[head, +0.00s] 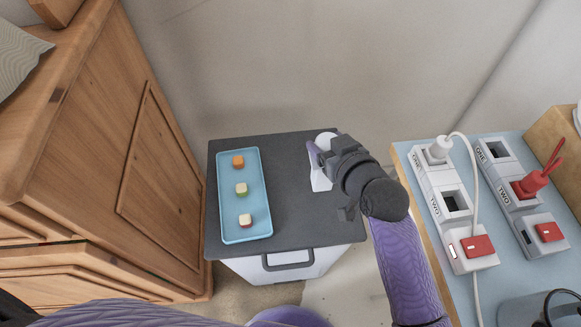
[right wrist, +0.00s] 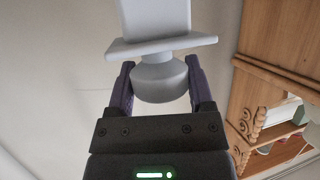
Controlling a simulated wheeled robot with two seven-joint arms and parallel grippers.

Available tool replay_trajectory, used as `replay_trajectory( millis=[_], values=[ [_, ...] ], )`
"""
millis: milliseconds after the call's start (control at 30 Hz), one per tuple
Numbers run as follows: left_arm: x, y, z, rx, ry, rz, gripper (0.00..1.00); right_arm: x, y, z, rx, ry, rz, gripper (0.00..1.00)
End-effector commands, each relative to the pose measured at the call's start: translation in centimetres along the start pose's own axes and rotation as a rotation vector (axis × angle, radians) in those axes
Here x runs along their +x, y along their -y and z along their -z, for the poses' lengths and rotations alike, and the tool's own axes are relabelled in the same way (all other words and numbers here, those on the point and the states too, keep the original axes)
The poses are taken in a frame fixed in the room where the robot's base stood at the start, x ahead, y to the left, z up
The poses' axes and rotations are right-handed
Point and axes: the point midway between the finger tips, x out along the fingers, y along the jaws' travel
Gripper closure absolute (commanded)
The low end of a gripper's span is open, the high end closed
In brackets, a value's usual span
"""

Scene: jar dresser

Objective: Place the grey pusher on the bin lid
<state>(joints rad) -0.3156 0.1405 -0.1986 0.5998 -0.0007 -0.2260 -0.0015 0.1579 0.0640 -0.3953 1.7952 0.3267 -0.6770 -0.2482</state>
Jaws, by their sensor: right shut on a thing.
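The grey pusher (head: 321,181) is pale grey, with a round knob, a flat flange and a block-like body. My right gripper (head: 318,153) is shut on its knob, over the right part of the dark grey bin lid (head: 295,205). In the right wrist view the fingers sit on both sides of the knob of the pusher (right wrist: 160,78), with flange and body beyond. I cannot tell whether the pusher touches the lid. My left gripper is not in view.
A blue tray (head: 245,228) with three small cubes lies on the lid's left side. A wooden dresser (head: 110,130) stands left. On the right, a blue-topped table holds white socket strips (head: 440,180), a red plug (head: 530,186) and a dark mug (head: 540,310). The lid's middle is bare.

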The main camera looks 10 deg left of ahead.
Motion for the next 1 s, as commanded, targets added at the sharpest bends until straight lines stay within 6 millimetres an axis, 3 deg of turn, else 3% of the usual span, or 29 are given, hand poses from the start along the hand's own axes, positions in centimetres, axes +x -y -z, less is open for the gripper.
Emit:
replay_trajectory(
  millis=[200,433,800,833,967,1000],
  values=[
    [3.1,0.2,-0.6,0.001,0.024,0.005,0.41,2.0,0.0,-5.0,0.003,0.007,0.001,1.00],
    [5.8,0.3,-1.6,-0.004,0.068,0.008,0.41,3.7,0.0,-9.3,0.004,0.007,0.001,1.00],
    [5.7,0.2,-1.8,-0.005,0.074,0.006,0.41,3.8,0.0,-9.4,0.000,0.003,0.000,1.00],
    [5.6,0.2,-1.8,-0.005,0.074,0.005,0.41,3.8,0.0,-9.3,0.000,0.002,0.000,0.27],
    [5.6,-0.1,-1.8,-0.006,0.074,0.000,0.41,3.8,0.0,-9.3,0.000,0.002,0.000,0.00],
    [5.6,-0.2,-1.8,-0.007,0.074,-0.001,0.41,3.8,0.0,-9.3,0.000,0.002,0.000,0.00]
  ],
)
